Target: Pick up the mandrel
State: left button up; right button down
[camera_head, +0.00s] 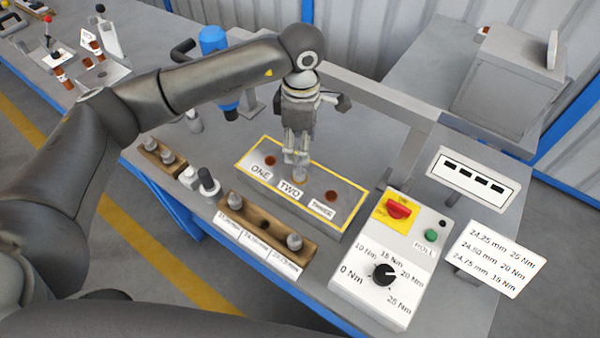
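A wooden rack (253,225) at the front of the bench holds upright grey round-topped metal pegs, which look like mandrels: one at its left end (237,200) and one at its right end (294,242). Its middle hole is empty. Size labels in mm run along its front. My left gripper (300,160) points down over the middle station, TWO, of a yellow-edged box (300,190). A small light-grey metal piece (300,173) shows at its fingertips. I cannot tell whether the fingers grip it. My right gripper is not in view.
A control box (390,260) with a black knob, red switch and green button stands right of the station box. A smaller wooden rack (160,158) and a black-capped tool (208,182) sit to the left. A blue-headed device (213,40) stands behind my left arm.

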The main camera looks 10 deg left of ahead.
aim_at(299, 171)
pick_arm(q)
notch_tip(299, 171, down, 3)
jog(key=shift+f, duration=0.2)
notch_tip(299, 171, down, 5)
jog(key=p, duration=0.2)
jog(key=shift+s+a+r+p, duration=0.1)
jog(key=shift+s+a+p, duration=0.05)
jog(key=shift+p, duration=0.15)
jog(key=shift+f, duration=0.35)
jog(key=shift+r, duration=0.1)
grip_shut()
